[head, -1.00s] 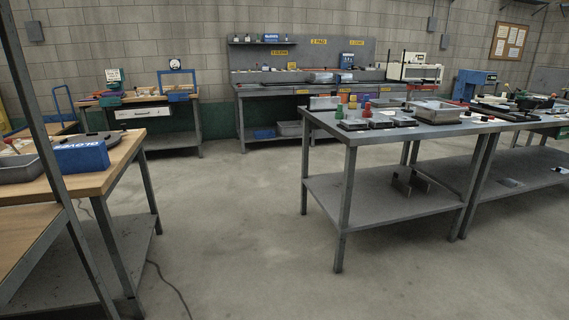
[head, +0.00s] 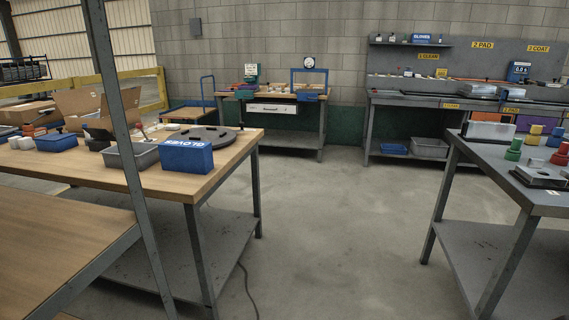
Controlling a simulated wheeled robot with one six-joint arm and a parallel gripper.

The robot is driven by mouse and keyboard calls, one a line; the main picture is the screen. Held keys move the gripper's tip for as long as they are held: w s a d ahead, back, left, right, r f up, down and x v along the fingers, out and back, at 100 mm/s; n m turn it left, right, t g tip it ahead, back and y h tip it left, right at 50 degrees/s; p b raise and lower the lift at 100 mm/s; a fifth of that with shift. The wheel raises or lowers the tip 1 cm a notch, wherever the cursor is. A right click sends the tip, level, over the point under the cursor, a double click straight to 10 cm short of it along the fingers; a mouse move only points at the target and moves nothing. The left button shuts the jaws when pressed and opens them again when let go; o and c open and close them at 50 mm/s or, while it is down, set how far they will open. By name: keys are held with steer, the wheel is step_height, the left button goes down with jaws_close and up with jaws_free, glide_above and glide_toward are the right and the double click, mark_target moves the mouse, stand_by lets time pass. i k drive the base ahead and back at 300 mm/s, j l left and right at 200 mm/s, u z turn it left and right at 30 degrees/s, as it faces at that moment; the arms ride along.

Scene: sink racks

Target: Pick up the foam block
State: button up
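I cannot make out a foam block for certain in the head view. Small items lie on several benches, too small or far to identify. My gripper is not in view, so what it holds cannot be seen.
A wooden-topped bench (head: 225,180) at left holds a blue gloves box (head: 187,156), a grey bin (head: 131,155) and an open cardboard box (head: 92,104). A metal bench (head: 545,197) stands at right. Open floor (head: 340,220) lies between them. A dark cable (head: 246,285) lies on the floor.

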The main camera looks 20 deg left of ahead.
mark_target(26, 143)
steer(key=i+u, duration=0.2)
steer(key=i, duration=0.6)
steer(key=i+l+u, duration=0.2)
steer(key=i, duration=0.65)
steer(key=i+j+u, duration=0.1)
steer(key=i+u, duration=0.2)
steer(key=i, duration=1.4)
steer(key=i+j+z, duration=0.1)
steer(key=i+z, duration=0.4)
steer(key=i, duration=1.15)
steer(key=i+u, duration=0.3)
steer(key=i, duration=0.25)
steer(key=i+u, duration=0.35)
steer(key=i, duration=0.2)
steer(key=i+l+u, duration=0.3)
steer(key=i, duration=0.25)
steer(key=i+j+u, duration=0.25)
steer(key=i+u, duration=0.2)
steer(key=i+j+u, duration=0.1)
steer(key=i+u, duration=0.6)
steer(key=u, duration=0.15)
steer(key=i+l+u, duration=0.2)
steer(key=i+u, duration=0.7)
steer(key=i+l+u, duration=0.25)
steer(key=i+u, duration=0.15)
steer(key=i, duration=0.2)
steer(key=i+l+u, duration=0.45)
steer(key=i+j, duration=0.05)
steer(key=j, duration=0.05)
